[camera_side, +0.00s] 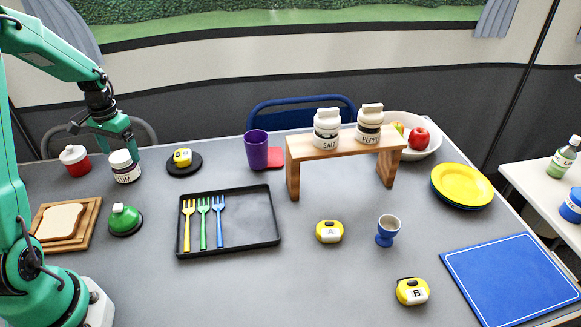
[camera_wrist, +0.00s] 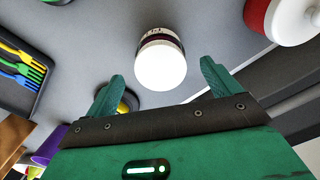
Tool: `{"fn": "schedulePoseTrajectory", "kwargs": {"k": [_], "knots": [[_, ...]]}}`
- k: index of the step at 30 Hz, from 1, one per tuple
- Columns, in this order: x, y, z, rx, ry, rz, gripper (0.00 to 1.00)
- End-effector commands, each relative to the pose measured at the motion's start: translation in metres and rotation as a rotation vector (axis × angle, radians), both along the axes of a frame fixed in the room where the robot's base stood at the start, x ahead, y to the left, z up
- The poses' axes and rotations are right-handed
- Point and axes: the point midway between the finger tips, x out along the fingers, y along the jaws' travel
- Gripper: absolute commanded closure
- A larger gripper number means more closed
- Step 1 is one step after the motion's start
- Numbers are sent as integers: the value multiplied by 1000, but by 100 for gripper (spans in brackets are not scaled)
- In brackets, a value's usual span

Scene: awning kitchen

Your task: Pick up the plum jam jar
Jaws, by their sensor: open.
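A red jar with a white lid (camera_side: 75,158) stands just left of the plum jar. A green bell-like object (camera_side: 125,219), a bread board (camera_side: 88,222) and a black tray (camera_side: 262,238) lie nearer.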

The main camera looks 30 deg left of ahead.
Motion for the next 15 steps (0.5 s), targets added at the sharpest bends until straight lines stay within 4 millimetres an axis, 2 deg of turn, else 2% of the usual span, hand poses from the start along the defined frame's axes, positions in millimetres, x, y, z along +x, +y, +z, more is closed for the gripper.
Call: {"fn": "schedulePoseTrajectory", "kwargs": {"k": [5,15], "knots": [[0,0,-11,-1,2,0,11],[0,1,-47,-1,2,0,11]]}}
